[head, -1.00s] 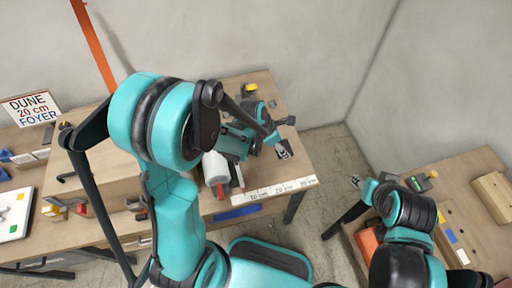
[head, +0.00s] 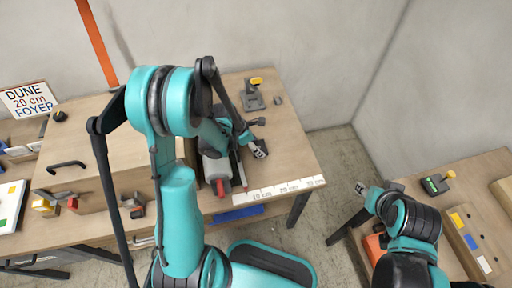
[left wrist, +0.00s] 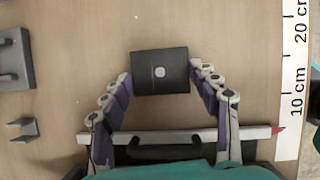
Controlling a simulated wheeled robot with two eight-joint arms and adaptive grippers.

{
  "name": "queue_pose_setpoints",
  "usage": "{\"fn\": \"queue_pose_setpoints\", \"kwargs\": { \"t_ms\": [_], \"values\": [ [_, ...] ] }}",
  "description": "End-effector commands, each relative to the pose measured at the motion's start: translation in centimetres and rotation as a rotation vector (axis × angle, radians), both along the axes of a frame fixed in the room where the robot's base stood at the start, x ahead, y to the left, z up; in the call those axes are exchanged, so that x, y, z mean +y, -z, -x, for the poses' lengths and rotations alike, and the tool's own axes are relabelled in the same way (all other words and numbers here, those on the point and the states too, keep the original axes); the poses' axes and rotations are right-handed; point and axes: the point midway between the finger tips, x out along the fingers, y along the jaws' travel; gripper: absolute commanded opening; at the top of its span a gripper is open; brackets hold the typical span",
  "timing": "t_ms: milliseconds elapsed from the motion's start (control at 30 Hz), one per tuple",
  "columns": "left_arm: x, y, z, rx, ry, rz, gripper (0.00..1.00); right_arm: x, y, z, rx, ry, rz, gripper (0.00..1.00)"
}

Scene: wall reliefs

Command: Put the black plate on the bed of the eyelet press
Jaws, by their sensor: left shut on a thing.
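The black plate (left wrist: 160,72) is a dark square with a pale round spot in its middle. My left gripper (left wrist: 160,80) is shut on it, with a fingertip at each side edge, over the wooden table. In the head view my left gripper (head: 262,136) is at the table's right part; I cannot make the plate out there. The eyelet press (head: 253,97), grey with a yellow top, stands behind the gripper. A grey base, apparently the press's, shows at the left edge of the wrist view (left wrist: 14,60). My right gripper (head: 362,188) is at the right; its jaws are too small to judge.
A ruler strip (head: 280,188) runs along the table's front edge. A white bar (left wrist: 180,136) lies below the gripper. A small grey bracket (left wrist: 22,130) is near the press. Bare wood surrounds the plate.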

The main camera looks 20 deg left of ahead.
Motion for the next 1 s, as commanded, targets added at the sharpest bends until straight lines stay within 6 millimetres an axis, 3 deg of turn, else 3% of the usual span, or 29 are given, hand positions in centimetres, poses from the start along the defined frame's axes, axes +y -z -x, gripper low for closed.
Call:
{"fn": "queue_pose_setpoints", "kwargs": {
  "t_ms": [333,367,400,433,767,867,1000],
  "values": [
    [0.0,0.4,0.0,0.0,0.0,0.0,0.17,0.0,0.4,0.0,0.0,0.0,0.0,0.4],
    [0.0,0.3,0.0,0.0,0.0,0.0,0.69,0.0,0.3,0.0,0.0,0.0,0.0,0.4],
    [0.0,0.3,0.0,0.0,0.0,0.0,0.79,0.0,0.2,0.0,0.0,0.0,0.0,0.4],
    [0.0,0.3,0.0,0.0,0.0,0.0,0.82,0.0,0.2,0.0,0.0,0.0,0.0,0.4],
    [0.0,0.1,0.0,0.0,0.0,0.0,0.82,0.0,0.0,0.0,0.0,0.0,0.0,0.4],
    [0.2,-0.8,0.2,0.0,-0.001,0.0,0.82,0.0,-0.5,0.0,0.0,0.0,0.0,0.4],
    [1.1,-3.4,0.9,0.001,-0.003,0.001,0.82,0.0,-1.7,0.0,0.0,0.0,0.0,0.4]
  ]
}}
